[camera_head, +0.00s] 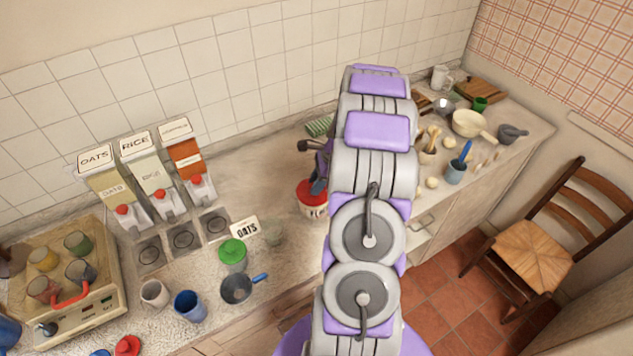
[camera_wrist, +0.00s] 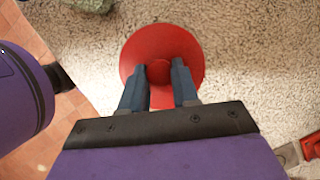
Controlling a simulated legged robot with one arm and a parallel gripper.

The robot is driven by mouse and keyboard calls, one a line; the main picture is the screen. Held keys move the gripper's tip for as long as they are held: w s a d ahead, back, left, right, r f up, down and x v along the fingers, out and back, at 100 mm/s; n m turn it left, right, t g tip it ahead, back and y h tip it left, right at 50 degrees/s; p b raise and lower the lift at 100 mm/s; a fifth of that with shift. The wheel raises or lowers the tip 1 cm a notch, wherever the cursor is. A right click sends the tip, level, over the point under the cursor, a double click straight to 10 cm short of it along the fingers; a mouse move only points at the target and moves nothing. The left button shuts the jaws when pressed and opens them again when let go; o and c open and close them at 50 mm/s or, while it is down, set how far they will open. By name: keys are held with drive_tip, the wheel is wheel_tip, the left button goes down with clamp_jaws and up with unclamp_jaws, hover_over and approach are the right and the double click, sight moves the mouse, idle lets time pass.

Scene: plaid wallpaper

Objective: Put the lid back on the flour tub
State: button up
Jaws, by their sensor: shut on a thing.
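The red lid (camera_head: 306,192) is at the top of a pale tub with red lettering (camera_head: 313,211) on the counter, just left of my arm. In the wrist view the round lid (camera_wrist: 160,38) shows from above, with its knob between my two fingers. My gripper (camera_wrist: 160,70) is shut on that knob; in the head view the gripper (camera_head: 319,183) is partly hidden behind my arm. The lid lies over the tub's mouth; I cannot tell whether it is fully seated. The wrist view shows no tub wall, since the lid covers it.
Dispensers (camera_head: 146,180) stand along the wall.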

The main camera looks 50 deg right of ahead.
drive_tip(key=o, duration=1.6)
drive_tip(key=shift+r+p, duration=2.75)
drive_tip(key=shift+r, duration=0.75)
drive_tip(key=shift+c, duration=0.3)
clamp_jaws()
drive_tip(key=shift+f, duration=0.25)
drive_tip(key=shift+f, duration=0.35)
